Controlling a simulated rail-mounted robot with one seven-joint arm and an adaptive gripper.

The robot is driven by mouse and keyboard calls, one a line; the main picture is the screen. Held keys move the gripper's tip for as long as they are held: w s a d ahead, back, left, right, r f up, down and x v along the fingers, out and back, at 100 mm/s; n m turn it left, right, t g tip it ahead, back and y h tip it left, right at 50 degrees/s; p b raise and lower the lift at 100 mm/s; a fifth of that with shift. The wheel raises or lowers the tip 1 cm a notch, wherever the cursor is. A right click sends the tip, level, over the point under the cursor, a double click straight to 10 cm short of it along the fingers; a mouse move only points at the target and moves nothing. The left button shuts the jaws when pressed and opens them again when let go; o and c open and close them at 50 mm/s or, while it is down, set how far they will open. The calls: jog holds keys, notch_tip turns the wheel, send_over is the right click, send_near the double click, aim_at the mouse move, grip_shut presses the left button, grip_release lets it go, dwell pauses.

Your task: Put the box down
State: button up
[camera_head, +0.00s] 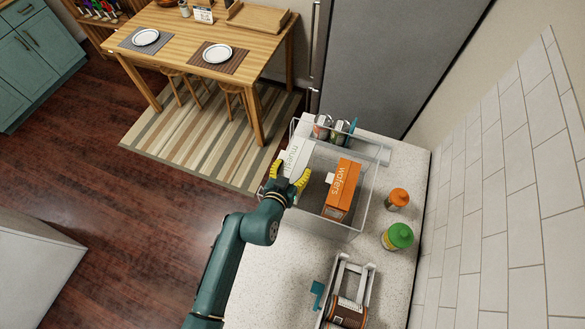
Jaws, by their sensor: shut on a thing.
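My gripper (291,170), with yellow fingers, is shut on a white box (298,152) with grey lettering that seems to begin "mues". It holds the box at the left side of a clear see-through shelf unit (366,208) on the speckled counter. An orange wafers box (342,188) stands inside the clear unit, to the right of the white box, with a gap between them. My fingers hide part of the white box. I cannot tell whether its bottom touches a surface.
Several cans (323,127) stand at the unit's back. An orange-capped bottle (397,199) and a green-capped bottle (398,237) stand to its right by the tiled wall. A rack with a brown-labelled item (347,312) is nearer. The counter (285,270) left of this rack is clear.

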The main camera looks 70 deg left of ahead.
jog(key=shift+f+b, duration=0.55)
jog(key=shift+f, duration=0.1)
jog(key=o, duration=1.2)
jog(key=shift+d+f, duration=0.1)
jog(key=shift+f, duration=0.2)
jog(key=shift+o, duration=0.2)
jog(key=shift+f, duration=0.1)
jog(key=shift+r+p, duration=0.7)
jog(key=shift+r, duration=0.05)
jog(key=v, duration=0.8)
jog(key=b+v, duration=0.1)
jog(key=v, duration=0.3)
jog(key=shift+r, duration=0.3)
jog(key=shift+w+r, duration=0.1)
